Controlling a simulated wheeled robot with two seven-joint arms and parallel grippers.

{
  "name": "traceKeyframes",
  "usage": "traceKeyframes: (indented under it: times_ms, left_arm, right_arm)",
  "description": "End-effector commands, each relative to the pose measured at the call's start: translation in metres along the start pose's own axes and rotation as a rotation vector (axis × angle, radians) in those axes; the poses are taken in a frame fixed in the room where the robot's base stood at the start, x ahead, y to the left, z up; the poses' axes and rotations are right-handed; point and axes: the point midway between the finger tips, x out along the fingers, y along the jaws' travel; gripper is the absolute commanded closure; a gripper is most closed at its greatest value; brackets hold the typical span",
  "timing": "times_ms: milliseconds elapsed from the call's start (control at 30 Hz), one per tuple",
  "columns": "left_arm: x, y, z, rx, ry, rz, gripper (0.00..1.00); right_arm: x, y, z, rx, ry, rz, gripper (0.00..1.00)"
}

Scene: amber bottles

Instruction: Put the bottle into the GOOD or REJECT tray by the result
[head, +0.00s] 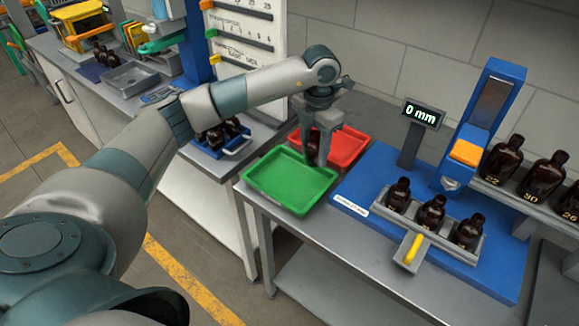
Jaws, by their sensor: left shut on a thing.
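My left gripper (316,156) points down and is shut on a dark amber bottle (313,147), mostly hidden between the fingers. In the picture it overlaps the rear right part of the green tray (262,194) and the left part of the red tray (358,133). I cannot tell whether the bottle touches a tray. Both trays' visible floors look empty, and no GOOD or REJECT wording is readable. A display (422,114) right of the trays reads "0 mm". My right gripper is not in view.
A blue test station (375,165) right of the trays has a rack with three bottles (431,212) and a yellow-handled lever (412,250). Numbered bottles (543,177) stand on a shelf at far right. Another bottle carrier (236,146) sits behind left of the green tray.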

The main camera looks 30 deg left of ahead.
Motion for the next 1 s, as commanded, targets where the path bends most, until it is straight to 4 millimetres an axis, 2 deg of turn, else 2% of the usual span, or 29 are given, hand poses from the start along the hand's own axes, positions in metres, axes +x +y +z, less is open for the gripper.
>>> traceKeyframes:
  times_ms: [33,100,367,767,1000]
  left_arm:
    - [0.002,0.008,-0.010,-0.004,0.005,0.000,0.81]
    - [0.010,0.016,-0.020,-0.003,0.005,0.001,0.81]
    - [0.034,0.038,-0.047,-0.001,0.002,-0.001,0.81]
    - [0.039,0.041,-0.050,0.000,-0.001,0.000,0.81]
    - [0.053,0.041,-0.051,0.000,0.003,-0.002,0.81]
  right_arm:
    - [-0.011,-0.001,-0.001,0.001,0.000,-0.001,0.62]
    - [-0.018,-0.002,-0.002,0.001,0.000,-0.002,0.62]
    - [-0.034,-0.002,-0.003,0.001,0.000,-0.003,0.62]
    - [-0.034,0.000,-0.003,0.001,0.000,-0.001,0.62]
    - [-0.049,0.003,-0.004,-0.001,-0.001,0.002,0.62]
